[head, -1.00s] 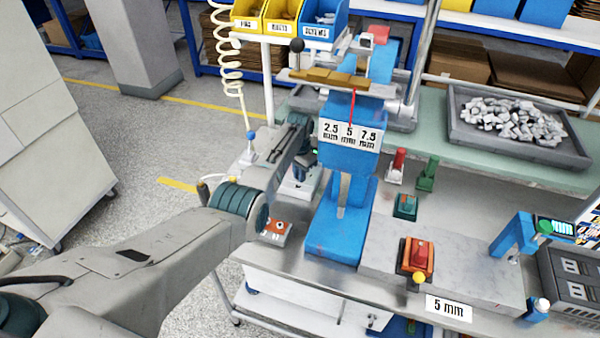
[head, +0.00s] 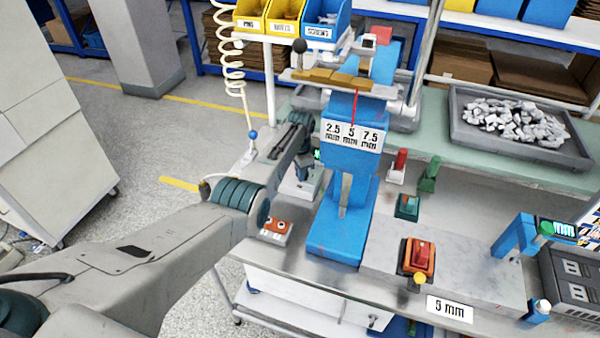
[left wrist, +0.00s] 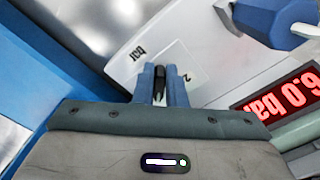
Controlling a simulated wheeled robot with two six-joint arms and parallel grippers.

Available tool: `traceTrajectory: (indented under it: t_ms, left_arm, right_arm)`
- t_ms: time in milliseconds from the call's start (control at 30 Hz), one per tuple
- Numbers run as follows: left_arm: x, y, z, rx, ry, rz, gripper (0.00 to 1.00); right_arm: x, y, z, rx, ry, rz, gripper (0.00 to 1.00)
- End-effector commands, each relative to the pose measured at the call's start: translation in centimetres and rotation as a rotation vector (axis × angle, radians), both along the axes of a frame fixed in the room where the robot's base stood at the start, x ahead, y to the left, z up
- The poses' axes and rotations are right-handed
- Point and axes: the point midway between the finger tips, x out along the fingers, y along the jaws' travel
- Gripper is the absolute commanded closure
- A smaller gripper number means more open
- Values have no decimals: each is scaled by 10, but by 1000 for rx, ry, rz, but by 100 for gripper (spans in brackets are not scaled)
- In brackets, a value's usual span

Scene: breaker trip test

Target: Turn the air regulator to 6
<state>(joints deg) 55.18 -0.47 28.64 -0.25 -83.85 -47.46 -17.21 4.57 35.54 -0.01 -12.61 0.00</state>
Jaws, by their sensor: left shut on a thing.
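The air regulator (head: 303,190) is a pale block on the bench, left of the blue press, mostly covered by my left arm in the head view. In the left wrist view its white face (left wrist: 125,60) carries a "bar" mark and a "2". My left gripper (left wrist: 160,80) is shut on the dark regulator knob (left wrist: 159,88), a finger on each side. A red digital readout (left wrist: 283,97), upside down in the left wrist view, shows 6.0 bar. In the head view the left gripper (head: 306,165) is partly hidden beside the press. My right gripper is not in view.
The blue press (head: 338,225) stands close to the right of my left gripper. An orange switch box (head: 276,230) sits in front of the regulator. A red button box (head: 418,257) and a "5 mm" card (head: 450,309) are farther right.

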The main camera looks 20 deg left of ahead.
Motion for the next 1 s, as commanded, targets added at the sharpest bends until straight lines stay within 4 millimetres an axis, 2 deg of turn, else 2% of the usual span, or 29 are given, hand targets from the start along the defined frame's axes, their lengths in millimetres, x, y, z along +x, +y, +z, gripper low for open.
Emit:
traceTrajectory:
  t_ms: [167,200,300,667,867,1000]
  left_arm:
    - [2,0,3,0,-8,0,100]
    - [2,0,3,0,-8,0,83]
    - [2,0,3,0,-6,0,67]
    - [1,0,5,1,-2,1,67]
    - [1,0,30,0,-6,1,67]
    - [2,0,57,0,-8,1,67]
  right_arm:
    - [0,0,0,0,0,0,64]
    - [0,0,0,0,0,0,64]
    - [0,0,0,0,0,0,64]
    - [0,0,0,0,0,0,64]
    - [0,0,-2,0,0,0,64]
    - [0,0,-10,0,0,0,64]
